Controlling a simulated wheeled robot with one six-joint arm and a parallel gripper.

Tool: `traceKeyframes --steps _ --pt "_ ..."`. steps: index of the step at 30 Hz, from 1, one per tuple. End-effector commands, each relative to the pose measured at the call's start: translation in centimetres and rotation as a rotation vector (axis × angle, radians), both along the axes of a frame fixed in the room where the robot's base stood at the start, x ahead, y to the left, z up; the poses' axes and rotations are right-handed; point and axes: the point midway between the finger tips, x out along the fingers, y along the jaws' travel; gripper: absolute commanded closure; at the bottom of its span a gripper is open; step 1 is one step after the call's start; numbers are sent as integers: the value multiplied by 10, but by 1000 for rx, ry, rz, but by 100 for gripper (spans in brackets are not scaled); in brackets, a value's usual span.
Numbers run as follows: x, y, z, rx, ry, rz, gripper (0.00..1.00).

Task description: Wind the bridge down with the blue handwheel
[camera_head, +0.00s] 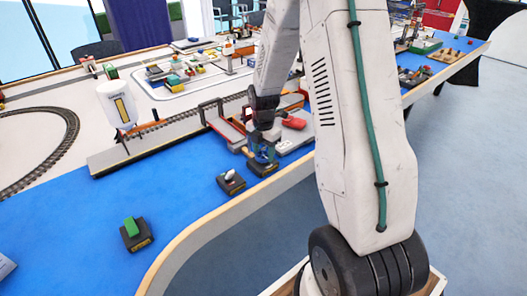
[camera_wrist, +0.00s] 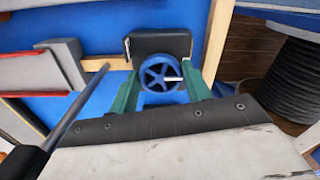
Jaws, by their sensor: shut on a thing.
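The blue handwheel (camera_wrist: 150,73) has spokes and a small pale crank knob, and stands in front of a black block (camera_wrist: 160,42) in the wrist view. My gripper (camera_wrist: 161,82) has its two green fingers on either side of the wheel, shut on it. In the head view, my gripper (camera_head: 262,146) reaches down onto the handwheel at the table's front edge, and hides most of it. The bridge (camera_head: 228,128), grey with red edges, lies just left of the gripper. Its grey and red part (camera_wrist: 35,72) shows at left in the wrist view. I cannot tell its exact tilt.
A black box with a white knob (camera_head: 231,182) and one with a green knob (camera_head: 136,232) stand left along the blue table. A red piece (camera_head: 293,122) lies right of the gripper.

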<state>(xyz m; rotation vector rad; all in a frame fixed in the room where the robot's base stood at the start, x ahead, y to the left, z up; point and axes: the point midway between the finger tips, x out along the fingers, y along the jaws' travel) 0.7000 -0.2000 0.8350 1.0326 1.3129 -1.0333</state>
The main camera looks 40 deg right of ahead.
Motion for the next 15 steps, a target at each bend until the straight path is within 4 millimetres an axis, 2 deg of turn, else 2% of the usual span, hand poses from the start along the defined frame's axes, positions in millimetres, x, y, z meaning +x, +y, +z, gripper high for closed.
traceKeyframes --steps 13,14,15 --pt "2 -1 2 -3 -6 11 75" --pt "2 -1 2 -3 -6 11 46" --pt "2 -1 1 -3 -6 10 35"
